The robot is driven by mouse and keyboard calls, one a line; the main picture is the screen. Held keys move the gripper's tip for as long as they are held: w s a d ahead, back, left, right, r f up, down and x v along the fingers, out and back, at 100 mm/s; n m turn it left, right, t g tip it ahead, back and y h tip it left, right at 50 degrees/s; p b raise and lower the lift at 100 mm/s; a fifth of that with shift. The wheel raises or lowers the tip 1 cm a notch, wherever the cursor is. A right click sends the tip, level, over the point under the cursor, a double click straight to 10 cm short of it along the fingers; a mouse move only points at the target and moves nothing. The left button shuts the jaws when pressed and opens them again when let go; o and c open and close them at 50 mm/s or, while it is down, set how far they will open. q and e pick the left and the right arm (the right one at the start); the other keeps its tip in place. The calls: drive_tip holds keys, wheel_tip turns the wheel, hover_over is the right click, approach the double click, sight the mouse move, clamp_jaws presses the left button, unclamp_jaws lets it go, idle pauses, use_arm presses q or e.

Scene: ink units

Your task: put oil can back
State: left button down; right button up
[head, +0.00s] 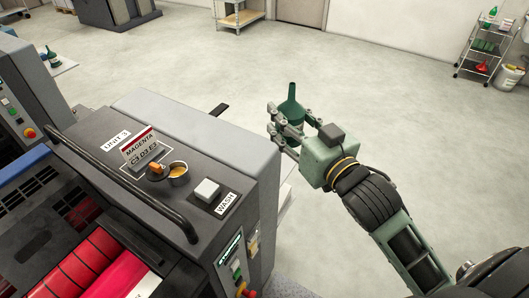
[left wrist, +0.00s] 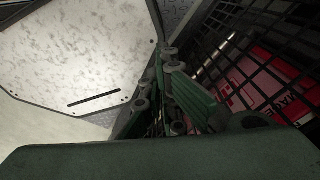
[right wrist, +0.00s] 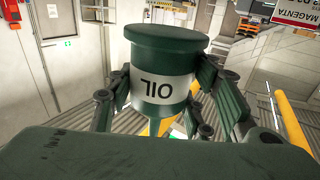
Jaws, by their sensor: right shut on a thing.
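My right gripper (head: 286,128) is shut on the dark green oil can (head: 291,104). It holds the can in the air beyond the right back corner of the press unit (head: 195,125), with the narrow spout pointing up. In the right wrist view the oil can (right wrist: 165,62) sits between the fingers, and its white OIL label appears upside down. My left gripper (left wrist: 172,85) shows only in the left wrist view. Its fingers are close together with nothing seen between them, beside a dark grid and a red panel.
A similar green can (head: 51,57) stands at far left. A wire cart (head: 486,46) with bottles and a white bucket (head: 507,76) are at back right. Open floor lies behind.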

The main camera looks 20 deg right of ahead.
drive_tip(key=shift+s+d+r, duration=0.15)
drive_tip(key=shift+s+d, duration=0.1)
drive_tip(key=shift+d, duration=0.1)
drive_tip(key=shift+w+a+f, duration=0.1)
drive_tip(key=shift+w+f, duration=0.15)
drive_tip(key=w+a+f, duration=0.4)
drive_tip(key=w, duration=0.1)
drive_tip(key=w+a+f, duration=0.2)
drive_tip(key=w+a, duration=0.1)
drive_tip(key=shift+w+f+p, duration=0.2)
drive_tip(key=shift+w+p, duration=0.05)
drive_tip(key=shift+p, duration=0.05)
wheel_tip(320, 180, down, 3)
drive_tip(key=shift+f, duration=0.4)
drive_tip(key=shift+f, duration=0.15)
drive_tip(key=o, duration=1.5)
drive_tip(key=shift+f, duration=0.1)
